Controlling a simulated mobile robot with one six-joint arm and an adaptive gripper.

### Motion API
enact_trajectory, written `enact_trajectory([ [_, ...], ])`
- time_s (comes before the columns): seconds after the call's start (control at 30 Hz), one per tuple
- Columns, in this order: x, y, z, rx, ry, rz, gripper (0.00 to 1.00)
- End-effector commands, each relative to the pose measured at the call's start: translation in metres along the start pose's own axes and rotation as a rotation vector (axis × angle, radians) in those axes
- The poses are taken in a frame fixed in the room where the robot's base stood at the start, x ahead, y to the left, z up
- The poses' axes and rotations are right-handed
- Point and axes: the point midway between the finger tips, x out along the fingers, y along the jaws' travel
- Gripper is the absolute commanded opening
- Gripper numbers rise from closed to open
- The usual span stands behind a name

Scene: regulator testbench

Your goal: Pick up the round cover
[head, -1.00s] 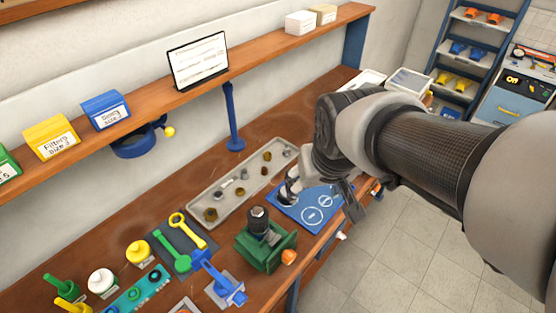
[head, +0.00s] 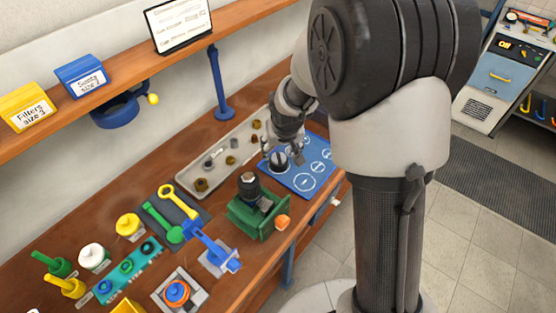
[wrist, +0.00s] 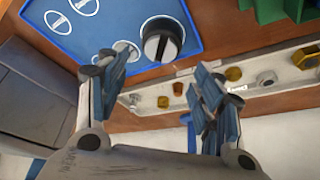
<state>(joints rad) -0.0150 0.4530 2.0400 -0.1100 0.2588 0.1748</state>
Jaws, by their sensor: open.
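In the wrist view the round cover (wrist: 162,40) sits at the mat's edge, above the space between my fingers. My gripper (head: 284,154) is open and empty, with its fingers spread beside and over the cover in the head view. In the wrist view my gripper (wrist: 163,72) has one finger on each side, apart from the cover.
A grey tray (head: 200,192) with several small fittings lies beside the mat. A green vise (head: 256,213) holding a dark cylinder stands nearer. A blue post (head: 221,95) rises behind the tray under the shelf. The mat's front portion is bare except for white outlines.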

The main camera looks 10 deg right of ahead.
Motion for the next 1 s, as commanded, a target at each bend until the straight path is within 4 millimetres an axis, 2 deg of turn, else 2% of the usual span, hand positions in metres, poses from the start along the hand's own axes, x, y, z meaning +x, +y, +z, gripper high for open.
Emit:
enact_trajectory([
  [0.03,0.014,0.000,0.002,0.000,-0.002,0.000,0.61],
  [0.1,0.024,0.000,0.001,0.000,-0.001,0.000,0.61],
  [0.47,0.049,0.000,0.001,0.000,0.000,0.000,0.61],
  [0.7,0.085,0.000,0.004,0.000,-0.001,0.000,0.61],
  [0.8,0.091,0.000,0.004,0.000,0.000,0.000,0.61],
  [1.0,0.089,0.000,0.003,0.000,0.001,0.000,0.60],
])
